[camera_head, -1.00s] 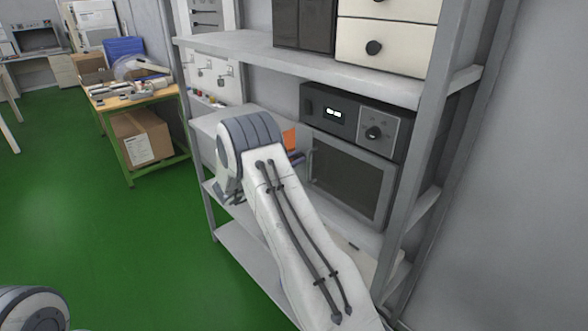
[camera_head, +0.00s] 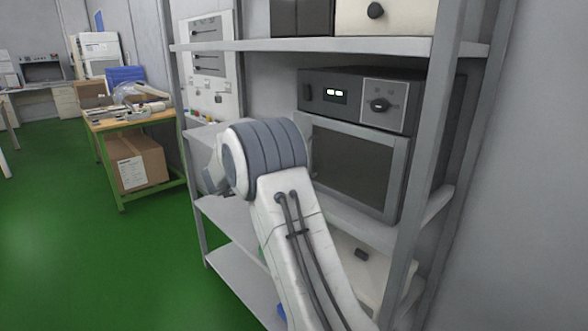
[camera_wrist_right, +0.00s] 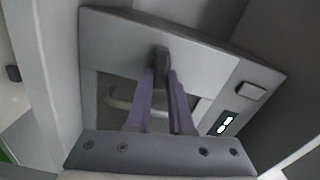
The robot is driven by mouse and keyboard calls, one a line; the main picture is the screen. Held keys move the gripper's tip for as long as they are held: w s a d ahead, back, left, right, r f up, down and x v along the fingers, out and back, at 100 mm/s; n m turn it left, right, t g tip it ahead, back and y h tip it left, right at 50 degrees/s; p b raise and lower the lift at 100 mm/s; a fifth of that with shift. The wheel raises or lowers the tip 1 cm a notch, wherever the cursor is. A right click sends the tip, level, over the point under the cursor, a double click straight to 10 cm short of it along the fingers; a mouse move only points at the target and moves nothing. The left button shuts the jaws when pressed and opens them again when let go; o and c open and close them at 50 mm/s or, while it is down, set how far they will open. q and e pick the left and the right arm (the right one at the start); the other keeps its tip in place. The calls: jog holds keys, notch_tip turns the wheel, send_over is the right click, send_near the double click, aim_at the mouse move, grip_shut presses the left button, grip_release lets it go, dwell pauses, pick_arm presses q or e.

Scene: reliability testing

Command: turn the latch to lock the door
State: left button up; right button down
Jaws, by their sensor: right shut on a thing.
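The oven-like device has a dark door (camera_head: 350,160) that looks closed; the wrist view shows the door frame (camera_wrist_right: 88,85) turned sideways. A small dark latch (camera_wrist_right: 160,56) sits at the door's hinge-free or hinged edge, I cannot tell which. My right gripper (camera_wrist_right: 160,74) has its two purple fingers shut on this latch. The curved door handle (camera_wrist_right: 125,106) lies just beside the fingers, partly behind them. In the head view my right arm covers the latch and the gripper. My left gripper is out of view.
Grey shelf boards and a shelf post (camera_head: 425,150) surround the device. A white box (camera_head: 385,275) sits below. A workbench (camera_head: 125,122) stands farther left.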

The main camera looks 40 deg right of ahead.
jog(key=shift+f+m+b, duration=0.2)
jog(key=shift+m+b, duration=1)
jog(key=shift+b, duration=0.4)
jog(key=c, duration=0.8)
grip_release()
jog(key=a, duration=1)
jog(key=shift+s+a, duration=0.25)
jog(key=shift+s, duration=0.2)
jog(key=shift+r, duration=0.1)
